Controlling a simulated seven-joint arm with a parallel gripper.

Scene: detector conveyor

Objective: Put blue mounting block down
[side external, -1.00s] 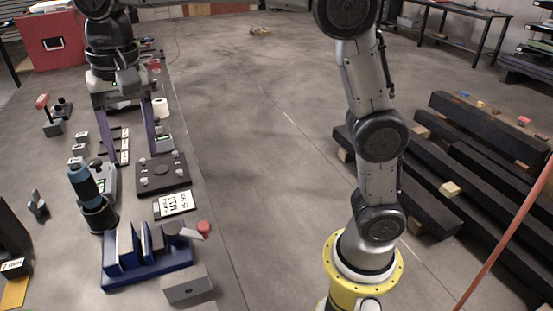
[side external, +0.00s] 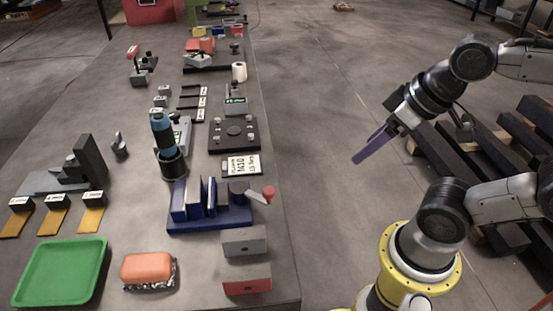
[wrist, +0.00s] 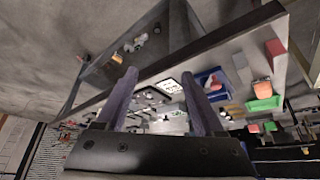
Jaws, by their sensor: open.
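The blue mounting block (side external: 210,219), a dark blue base with upright plates, sits on the grey table in the side view. A red-knobbed lever is at its right end. A blue shape that looks like it shows in the wrist view (wrist: 207,83). My gripper (side external: 367,151) is off the table's right side, above the floor, well apart from the block. Its purple fingers point down and left. In the wrist view the two fingers of my gripper (wrist: 158,73) stand apart with nothing between them.
The grey table (side external: 65,125) also bears a green tray (side external: 62,272), a red-orange block (side external: 147,267), grey blocks (side external: 244,242) and a blue-black cylinder (side external: 166,148). Dark beams (side external: 520,145) lie at the right. The floor between table and arm is clear.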

